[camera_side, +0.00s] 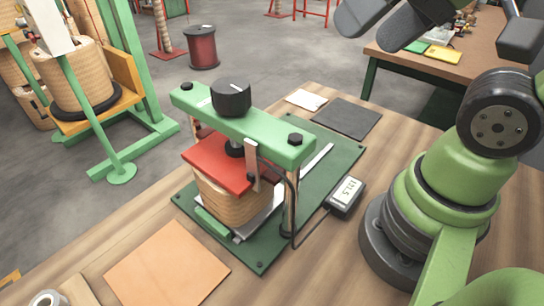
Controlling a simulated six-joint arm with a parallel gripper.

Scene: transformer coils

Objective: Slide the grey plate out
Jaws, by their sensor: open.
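A grey plate (258,224) lies under the wound tan coil (228,198) inside the green press (247,130); only its edge shows, and the coil hides the rest. A red plate (216,165) lies on top of the coil, beneath the press screw. A separate dark grey flat sheet (346,118) lies on the table behind the press. My gripper (375,32) is at the top of the picture, its dark fingers apart and empty, well above and behind the press. It touches nothing that I can see.
The press stands on a green base (262,256) on the wooden table. A small meter (345,197) with a cable lies to its right. A tan sheet (167,265) lies at the front, and a white paper (306,99) behind. A green frame holds coils at left.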

